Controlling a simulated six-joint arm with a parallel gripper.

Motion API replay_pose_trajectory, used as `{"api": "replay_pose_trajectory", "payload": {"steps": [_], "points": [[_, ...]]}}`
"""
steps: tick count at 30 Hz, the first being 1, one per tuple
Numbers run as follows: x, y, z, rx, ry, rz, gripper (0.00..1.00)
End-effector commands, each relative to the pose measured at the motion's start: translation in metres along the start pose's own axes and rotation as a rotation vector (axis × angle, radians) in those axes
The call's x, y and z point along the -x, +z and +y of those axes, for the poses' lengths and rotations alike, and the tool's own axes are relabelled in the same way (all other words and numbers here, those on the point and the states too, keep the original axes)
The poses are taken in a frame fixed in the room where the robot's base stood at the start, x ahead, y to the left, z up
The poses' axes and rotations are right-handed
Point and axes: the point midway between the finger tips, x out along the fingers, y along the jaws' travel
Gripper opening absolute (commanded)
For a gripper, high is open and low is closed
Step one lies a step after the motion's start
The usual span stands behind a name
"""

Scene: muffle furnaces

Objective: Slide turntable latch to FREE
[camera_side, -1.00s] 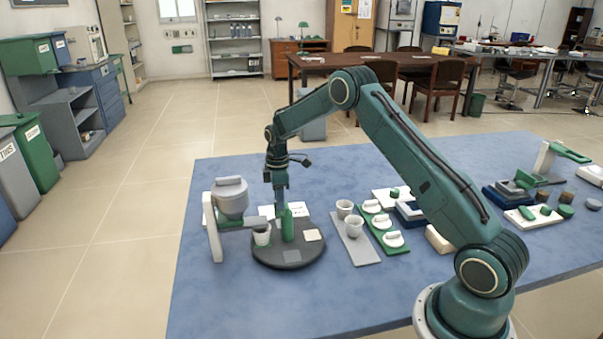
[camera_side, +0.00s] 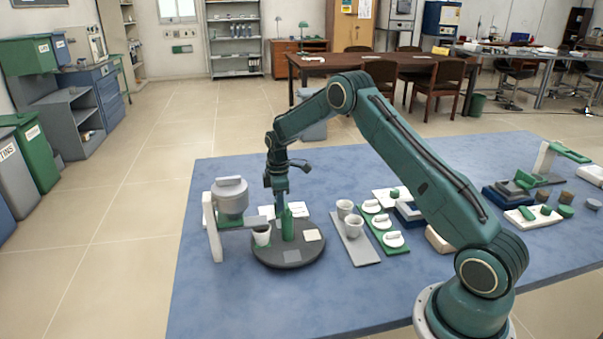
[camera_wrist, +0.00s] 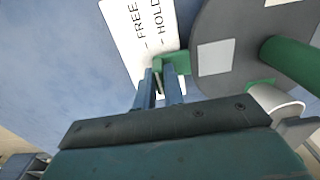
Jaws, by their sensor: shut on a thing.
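The turntable (camera_side: 285,262) is a dark round disc with a green post (camera_side: 287,224) on it; its edge also shows at the right of the wrist view (camera_wrist: 222,30). A white plate (camera_wrist: 122,22) lettered FREE and HOLD lies beside the disc. The green latch (camera_wrist: 176,60) is at the plate's lower end, nearer the HOLD mark than the FREE mark. My gripper (camera_wrist: 160,80) is shut on the latch, and its fingers partly cover it. In the side view my gripper is behind the post, and the latch cannot be made out.
A grey-white device (camera_side: 230,200) stands left of the disc, its arm reaching over a white cup (camera_side: 261,236). Cups on a grey tray (camera_side: 361,252) and a green tray (camera_side: 397,250) stand to the right. The blue table is clear in front.

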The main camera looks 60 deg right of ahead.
Motion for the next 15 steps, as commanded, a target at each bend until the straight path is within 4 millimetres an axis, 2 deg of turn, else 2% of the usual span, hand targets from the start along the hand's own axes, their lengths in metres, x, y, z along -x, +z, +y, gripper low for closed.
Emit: {"api": "replay_pose_trajectory", "payload": {"steps": [7, 15], "points": [[0.0, 0.0, 0.013, -0.001, 0.002, 0.001, 0.0], [0.001, 0.0, 0.016, -0.002, 0.006, 0.002, 0.0]]}}
